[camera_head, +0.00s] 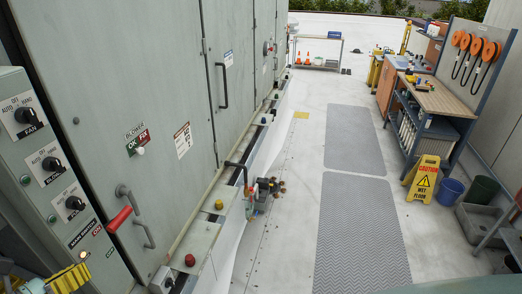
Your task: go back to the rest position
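My gripper does not show clearly anywhere in the head view. A yellow ribbed object (68,279) shows at the bottom left corner, cut off by the frame edge, and I cannot tell what it is. The task names no other object. The tall grey cooler cabinet (110,70) fills the left side. Its doors look closed. A red-handled lever (119,219) is on its front, beside a control panel (45,160) with black knobs.
Grey mats (354,140) lie along the open walkway. A workbench (440,100), a yellow wet floor sign (424,180), a blue bucket (448,191) and a grey bin (480,222) line the right. Pipe fittings (265,189) jut from the cabinet's base. A shelf cart (318,52) stands far back.

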